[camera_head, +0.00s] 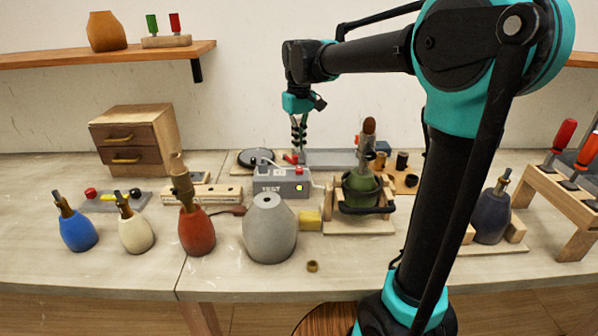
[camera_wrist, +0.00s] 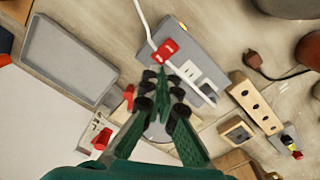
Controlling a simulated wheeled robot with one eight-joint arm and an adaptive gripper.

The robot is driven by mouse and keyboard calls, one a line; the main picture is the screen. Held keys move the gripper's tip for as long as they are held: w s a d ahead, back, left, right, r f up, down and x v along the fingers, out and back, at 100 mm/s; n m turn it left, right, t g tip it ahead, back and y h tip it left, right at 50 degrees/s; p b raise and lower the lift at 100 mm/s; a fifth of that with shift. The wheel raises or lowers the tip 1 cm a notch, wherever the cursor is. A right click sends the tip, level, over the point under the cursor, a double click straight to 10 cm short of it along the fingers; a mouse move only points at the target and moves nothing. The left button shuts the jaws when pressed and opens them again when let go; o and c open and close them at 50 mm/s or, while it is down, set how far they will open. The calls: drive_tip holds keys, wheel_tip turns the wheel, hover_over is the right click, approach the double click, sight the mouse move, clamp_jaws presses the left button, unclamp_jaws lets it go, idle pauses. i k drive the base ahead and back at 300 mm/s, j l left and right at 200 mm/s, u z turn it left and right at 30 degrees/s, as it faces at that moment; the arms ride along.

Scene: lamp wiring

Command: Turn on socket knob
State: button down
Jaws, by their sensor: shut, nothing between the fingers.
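A green lamp base (camera_head: 360,190) stands in a wooden holder with a dark clamp around it. A tall socket with a brown top (camera_head: 368,126) rises from it; I cannot make out its knob. The grey test box (camera_head: 270,183) has a red part on top and a small lit yellow spot. In the wrist view, the test box (camera_wrist: 200,55) shows a red switch (camera_wrist: 168,50), white outlets and a white cord. My gripper (camera_head: 299,148) is shut and empty, pointing down above the back of the test box, left of the green lamp. Its fingers (camera_wrist: 165,88) fill the lower middle of the wrist view.
A grey tray (camera_head: 345,158) lies behind the green lamp. A grey vase (camera_head: 269,230) and a red lamp base (camera_head: 196,232) stand in front. A purple lamp base (camera_head: 491,215) and a clamp rack (camera_head: 555,195) stand at the right.

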sight(370, 154)
drive_tip(key=k, duration=1)
